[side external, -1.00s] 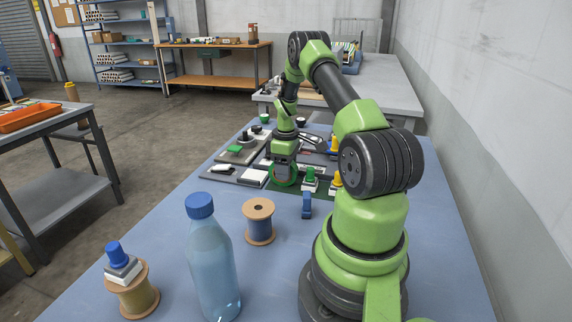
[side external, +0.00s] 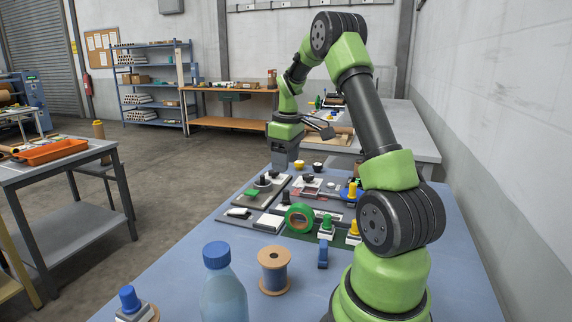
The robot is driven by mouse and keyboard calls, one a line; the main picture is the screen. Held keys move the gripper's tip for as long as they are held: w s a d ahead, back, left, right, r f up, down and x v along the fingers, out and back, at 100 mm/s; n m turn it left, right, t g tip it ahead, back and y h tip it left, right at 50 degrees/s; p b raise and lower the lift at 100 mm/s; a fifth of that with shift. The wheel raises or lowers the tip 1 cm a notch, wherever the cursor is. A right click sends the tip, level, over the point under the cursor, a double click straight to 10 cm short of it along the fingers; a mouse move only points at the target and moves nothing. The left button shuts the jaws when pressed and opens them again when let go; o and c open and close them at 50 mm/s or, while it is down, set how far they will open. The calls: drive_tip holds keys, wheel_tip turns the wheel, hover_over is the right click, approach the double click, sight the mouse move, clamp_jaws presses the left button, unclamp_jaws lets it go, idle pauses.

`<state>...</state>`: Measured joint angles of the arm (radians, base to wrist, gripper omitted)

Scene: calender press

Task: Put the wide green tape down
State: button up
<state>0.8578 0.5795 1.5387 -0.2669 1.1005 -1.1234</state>
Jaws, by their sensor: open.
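The wide green tape (side external: 299,218) is a green ring with its round face turned toward the camera. It appears to stand on its edge on the dark mat area of the blue table, beside a white block. My gripper (side external: 284,167) is open and empty, raised above and behind the tape in the picture, clearly apart from it. The fingertips are small and partly hard to make out. No part of the tape's face is covered.
Green (side external: 326,226) and yellow (side external: 353,230) knobbed pieces stand right of the tape, with a blue clip (side external: 323,254) in front. A thread spool (side external: 274,270) and a blue-capped bottle (side external: 222,285) stand nearer. Flat boards with small parts lie behind and left.

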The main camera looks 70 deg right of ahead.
drive_tip(key=a+r+m+t, duration=0.1)
drive_tip(key=a+r+t, duration=0.1)
drive_tip(key=a+r, duration=0.5)
drive_tip(key=a+r+m+t, duration=0.15)
drive_tip(key=a+r, duration=0.25)
drive_tip(key=a, duration=0.8)
drive_tip(key=s+a+t+y, duration=0.2)
drive_tip(key=s+a+t, duration=0.1)
drive_tip(key=s+a, duration=0.6)
drive_tip(key=shift+s+a+m+y, duration=0.3)
drive_tip(key=shift+a+m, duration=0.15)
drive_tip(key=shift+a, duration=0.45)
